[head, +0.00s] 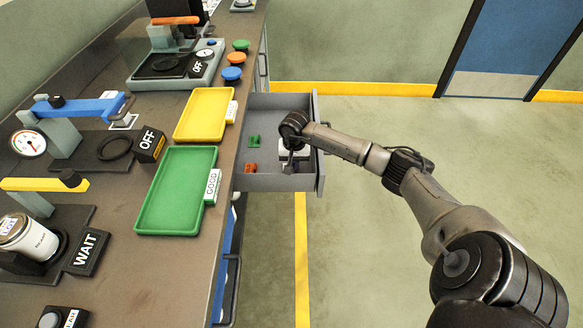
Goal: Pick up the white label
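My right arm reaches in from the right, and its gripper (290,160) points down into the open grey drawer (270,182). A white item (301,153) lies in the drawer under and beside the gripper; the hand covers much of it, and I cannot tell for sure that it is the white label. The fingers are small and dark, so I cannot tell whether they are open or shut on it. A green piece (254,141) and an orange-red piece (251,168) lie to the left in the drawer. My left gripper is not in view.
The bench holds a yellow tray (205,113), a green tray (178,190) with a "GOOD" sign (212,187), coloured buttons (232,73) and several fixtures, one with a blue bar (80,106). The drawer's walls surround the hand. The floor at right is clear.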

